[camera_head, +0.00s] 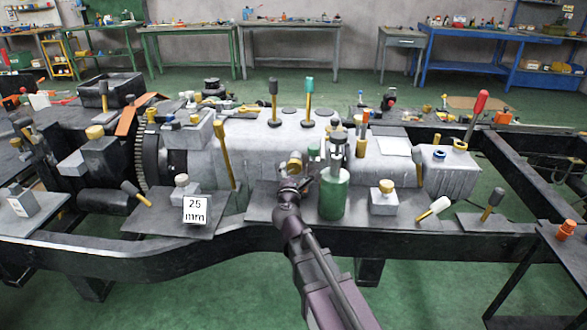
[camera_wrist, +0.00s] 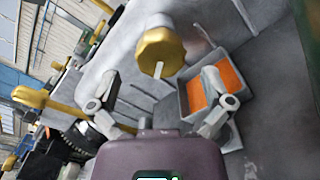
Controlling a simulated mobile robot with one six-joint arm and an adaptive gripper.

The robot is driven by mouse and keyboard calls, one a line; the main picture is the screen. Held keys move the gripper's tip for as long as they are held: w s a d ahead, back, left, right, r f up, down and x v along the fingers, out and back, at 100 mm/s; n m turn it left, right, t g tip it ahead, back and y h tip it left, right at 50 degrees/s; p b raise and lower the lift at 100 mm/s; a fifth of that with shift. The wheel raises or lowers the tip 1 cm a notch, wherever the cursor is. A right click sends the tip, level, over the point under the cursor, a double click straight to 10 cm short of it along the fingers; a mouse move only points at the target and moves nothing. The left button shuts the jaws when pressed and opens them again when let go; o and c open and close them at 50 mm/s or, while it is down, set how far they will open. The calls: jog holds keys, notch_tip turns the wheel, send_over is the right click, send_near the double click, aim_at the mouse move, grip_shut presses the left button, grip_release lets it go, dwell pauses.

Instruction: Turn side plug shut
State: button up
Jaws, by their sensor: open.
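The likely side plug is a gold, faceted cap (camera_wrist: 160,52) on a pale round boss on the grey housing's side. A short white pin sticks out of its face. In the head view a gold plug (camera_head: 295,161) shows on the housing just beyond my gripper (camera_head: 291,184). In the wrist view my gripper (camera_wrist: 161,76) is open. Its two fingers stand apart, one to the left and one to the right below the cap. Nothing is between the fingertips, and the cap looks apart from them. I cannot tell how far the plug is turned.
A grey tray with an orange inside (camera_wrist: 187,101) lies close by the right finger. A green cylinder (camera_head: 333,197) stands right of my gripper. A yellow-handled tool (camera_head: 223,155) leans on the housing. A block marked 25 mm (camera_head: 196,210) stands left. The black frame rail (camera_head: 170,258) runs along the front.

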jog(key=s, duration=0.7)
jog(key=shift+s, duration=0.2)
jog(key=shift+a, duration=0.1)
